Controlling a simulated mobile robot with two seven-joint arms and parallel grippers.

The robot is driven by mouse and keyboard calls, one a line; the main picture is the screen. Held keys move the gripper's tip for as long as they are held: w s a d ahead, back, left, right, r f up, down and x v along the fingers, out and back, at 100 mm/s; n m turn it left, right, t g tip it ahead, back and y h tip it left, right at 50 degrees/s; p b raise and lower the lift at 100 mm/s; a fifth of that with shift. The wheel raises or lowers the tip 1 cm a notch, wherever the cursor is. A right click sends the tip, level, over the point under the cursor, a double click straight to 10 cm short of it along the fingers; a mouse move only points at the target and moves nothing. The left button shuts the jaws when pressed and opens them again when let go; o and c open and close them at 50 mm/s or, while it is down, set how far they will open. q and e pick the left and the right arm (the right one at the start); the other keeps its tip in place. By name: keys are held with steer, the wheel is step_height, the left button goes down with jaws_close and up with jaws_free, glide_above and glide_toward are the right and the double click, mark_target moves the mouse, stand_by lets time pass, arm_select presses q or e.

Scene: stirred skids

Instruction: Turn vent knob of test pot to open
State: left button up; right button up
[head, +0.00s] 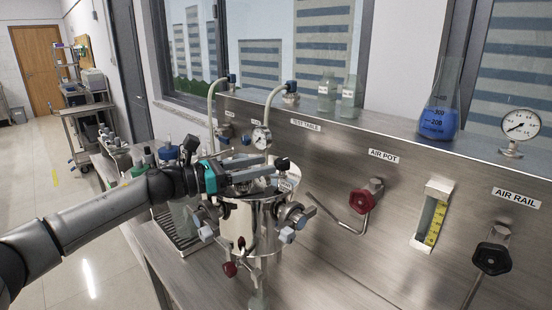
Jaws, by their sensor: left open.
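The steel test pot (238,225) stands on the bench below the steel panel, with several valves and clamps around its sides. My left gripper (268,176) reaches in from the left over the pot's lid, with its jaws open. A small black knob (282,163) shows at the fingertips; I cannot tell whether the fingers touch it or whether it is the vent knob. The gripper hides much of the lid. A pressure gauge (261,138) stands just behind the gripper. My right gripper is not in view.
The panel (330,150) carries a red AIR POT knob (362,200), a black AIR RAIL knob (492,259) and a yellow scale (433,218). A blue-filled flask (438,122) and bottles stand on its ledge. Curved pipes rise behind the pot. Bench left of it holds bottles.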

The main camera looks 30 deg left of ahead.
mark_target(276, 161)
arm_select(q)
steer(key=shift+p+x, duration=0.7)
steer(key=shift+x, duration=1.6)
steer(key=shift+c, duration=0.2)
jaws_close()
